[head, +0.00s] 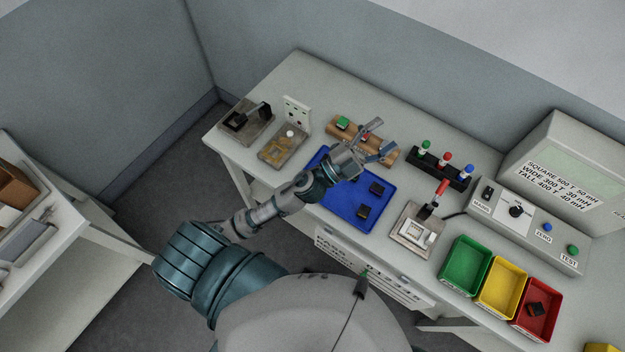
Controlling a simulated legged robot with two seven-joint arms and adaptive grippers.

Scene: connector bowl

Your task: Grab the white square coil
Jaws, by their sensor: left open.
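My left gripper (379,138) is open, with its two fingers apart and nothing seen between them. It is over or just in front of the brown block (388,153), near the far edge of the blue tray (343,207), and hides part of both. Two small dark pieces lie on the tray, a nearer one (362,212) and a farther one (377,188). A white squarish piece (414,232) sits on a grey base right of the tray; I cannot tell whether it is the coil. No other white square coil is clear. My right gripper is not in view.
Left on the bench are a dark fixture (246,119), a brown board (281,146) and an upright white plate (296,111). A post rack (440,167) and a meter (515,212) stand right. Green (465,262), yellow (501,286) and red (536,310) bins line the front.

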